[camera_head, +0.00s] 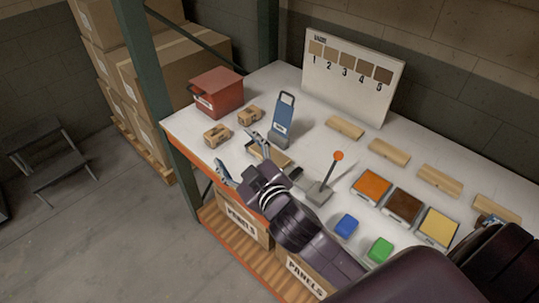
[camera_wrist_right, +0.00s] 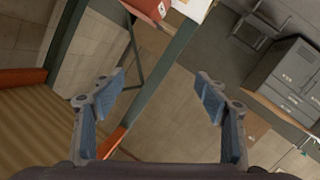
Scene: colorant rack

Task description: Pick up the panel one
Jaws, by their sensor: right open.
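No panel marked one is clear to me. A sample board (camera_head: 350,77) with brown swatches numbered 1 to 5 stands upright at the back of the table. The front of a lower carton (camera_head: 304,275) reads "PANELS". My right gripper (camera_head: 240,157) is open over the table's front left edge, near a pale wooden piece (camera_head: 272,154) that it partly hides. In the right wrist view the open jaws (camera_wrist_right: 160,92) have nothing between them; floor and a green post (camera_wrist_right: 160,75) lie beyond. My left gripper is not clearly seen.
An orange-knobbed lever (camera_head: 325,180) stands close to my right arm. Wooden blocks (camera_head: 390,152), colour trays (camera_head: 404,206), and blue and green buttons (camera_head: 346,225) fill the right.

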